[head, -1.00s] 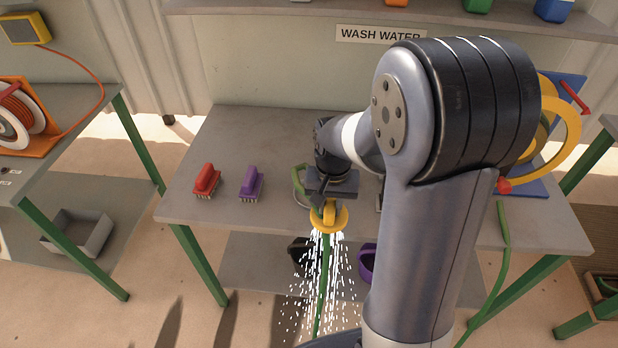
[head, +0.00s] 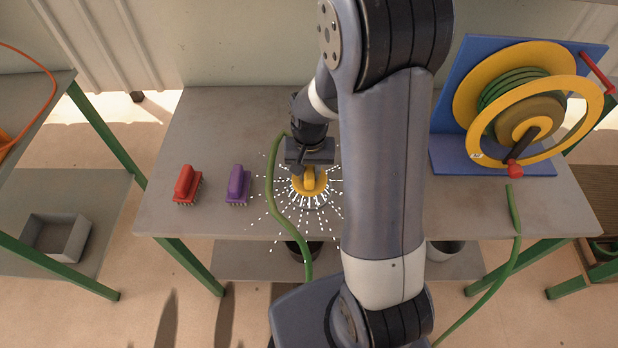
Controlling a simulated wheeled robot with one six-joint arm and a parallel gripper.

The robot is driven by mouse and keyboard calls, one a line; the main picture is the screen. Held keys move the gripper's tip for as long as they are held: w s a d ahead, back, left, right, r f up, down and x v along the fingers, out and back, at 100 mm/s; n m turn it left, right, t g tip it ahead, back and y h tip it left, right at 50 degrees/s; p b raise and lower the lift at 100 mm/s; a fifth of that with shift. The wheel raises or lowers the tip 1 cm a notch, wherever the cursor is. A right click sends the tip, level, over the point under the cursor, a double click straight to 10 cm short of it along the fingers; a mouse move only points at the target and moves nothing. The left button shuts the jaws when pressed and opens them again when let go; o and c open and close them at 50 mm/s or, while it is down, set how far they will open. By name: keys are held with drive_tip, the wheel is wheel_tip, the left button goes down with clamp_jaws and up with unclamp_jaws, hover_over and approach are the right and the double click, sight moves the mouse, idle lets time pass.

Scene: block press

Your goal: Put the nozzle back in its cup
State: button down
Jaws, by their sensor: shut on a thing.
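The yellow nozzle (head: 309,183) is above the front middle of the bench, with white water drops spraying out all around it. My gripper (head: 308,164) is shut on it from behind. A green hose (head: 275,200) loops past the nozzle's left side and hangs over the bench's front edge. A greyish rim shows just under the nozzle, but spray and nozzle cover most of it. I cannot tell whether it is the cup, or whether the nozzle is in or above it.
A red brush (head: 187,186) and a purple brush (head: 238,185) stand left on the grey bench (head: 215,120). A blue-and-yellow hose reel (head: 515,110) stands right. My arm hides the bench's right middle. Buckets sit on the lower shelf (head: 235,258); a grey bin (head: 57,238) is far left.

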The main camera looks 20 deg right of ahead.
sight(309, 169)
drive_tip(key=shift+f, duration=2)
drive_tip(key=shift+f, duration=0.25)
drive_tip(key=c, duration=1.2)
unclamp_jaws()
drive_tip(key=shift+r, duration=0.1)
wheel_tip(309, 169, up, 12)
drive_tip(key=shift+r, duration=0.2)
